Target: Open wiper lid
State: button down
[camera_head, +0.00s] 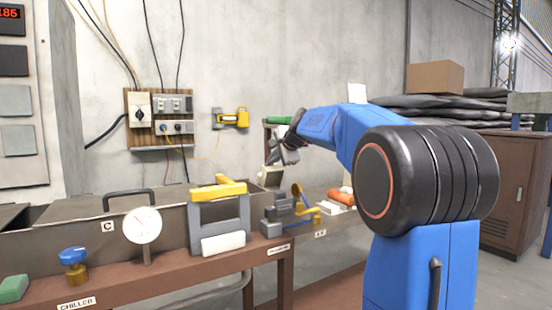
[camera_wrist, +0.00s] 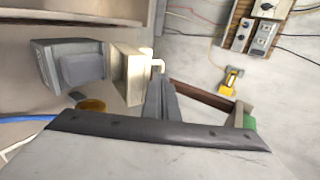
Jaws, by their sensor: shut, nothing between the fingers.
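My gripper (camera_head: 281,156) hangs at the end of my blue arm over the far part of the bench. In the wrist view its grey fingers (camera_wrist: 158,88) are shut and empty. A small cream box-like part (camera_head: 270,177) sits just below the gripper. In the wrist view this cream part (camera_wrist: 130,75) is left of the fingers, with a small white tab (camera_wrist: 157,66) close to the fingertips. Contact cannot be told. I cannot tell for sure which part is the wiper lid; no part is readably marked so.
Grey blocks with a yellow part (camera_head: 290,210) stand nearer on the bench. A grey frame with a yellow bar (camera_head: 218,190), a round dial (camera_head: 142,225) and a blue-topped valve (camera_head: 74,262) stand left. A green-topped post (camera_head: 277,121) rises behind the gripper. Orange cylinders (camera_head: 341,196) lie right.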

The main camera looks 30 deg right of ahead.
jog(key=shift+w+f, duration=0.15)
jog(key=shift+w, duration=0.05)
dwell(0.3)
jog(key=shift+w+a+g, duration=0.15)
jog(key=shift+w+g, duration=0.35)
jog(key=shift+w, duration=0.1)
jog(key=shift+w+f+g, duration=0.25)
jog(key=shift+w+g, duration=0.55)
jog(key=shift+w, duration=0.4)
jog(key=shift+w+f+g, duration=0.2)
jog(key=shift+w+g, duration=0.6)
jog(key=shift+w, duration=0.35)
